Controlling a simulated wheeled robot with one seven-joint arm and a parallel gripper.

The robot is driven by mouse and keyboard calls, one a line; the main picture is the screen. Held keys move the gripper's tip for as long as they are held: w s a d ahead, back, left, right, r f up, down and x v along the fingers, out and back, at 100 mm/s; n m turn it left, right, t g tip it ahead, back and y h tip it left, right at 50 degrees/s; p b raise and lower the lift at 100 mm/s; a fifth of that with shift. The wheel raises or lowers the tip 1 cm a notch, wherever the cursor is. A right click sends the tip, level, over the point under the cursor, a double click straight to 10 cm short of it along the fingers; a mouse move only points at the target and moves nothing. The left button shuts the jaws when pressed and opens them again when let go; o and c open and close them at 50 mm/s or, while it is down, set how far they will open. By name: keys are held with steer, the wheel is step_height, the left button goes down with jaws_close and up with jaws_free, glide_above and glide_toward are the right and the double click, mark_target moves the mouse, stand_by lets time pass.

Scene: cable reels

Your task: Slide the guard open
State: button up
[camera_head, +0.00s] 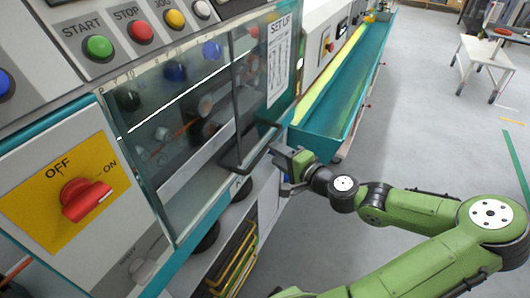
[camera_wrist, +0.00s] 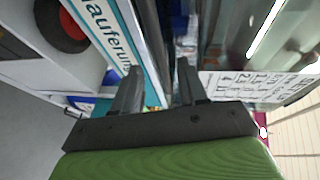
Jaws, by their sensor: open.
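The guard (camera_head: 185,125) is a clear panel across the front of the machine, with reels and coloured knobs showing behind it. Its dark bar handle (camera_head: 262,150) sticks out near the guard's lower right part. My gripper (camera_head: 285,165) is just right of the handle, close to it; I cannot tell if they touch. In the wrist view my gripper's two fingers (camera_wrist: 158,72) stand apart with no clear object held between them. A framed clear pane also shows there at the right.
The panel left of the guard has a red OFF/ON switch (camera_head: 86,199). START (camera_head: 99,47) and STOP (camera_head: 140,30) buttons sit above. A teal trough (camera_head: 340,95) runs away behind my gripper. A white table (camera_head: 482,58) stands far right; the grey floor between is mostly clear.

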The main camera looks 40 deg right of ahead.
mark_target(266, 146)
steer(key=w, duration=0.3)
steer(key=w+f+b, duration=0.1)
steer(key=w, duration=0.1)
steer(key=shift+w+d, duration=0.15)
steer(key=shift+w, duration=0.2)
jaws_close()
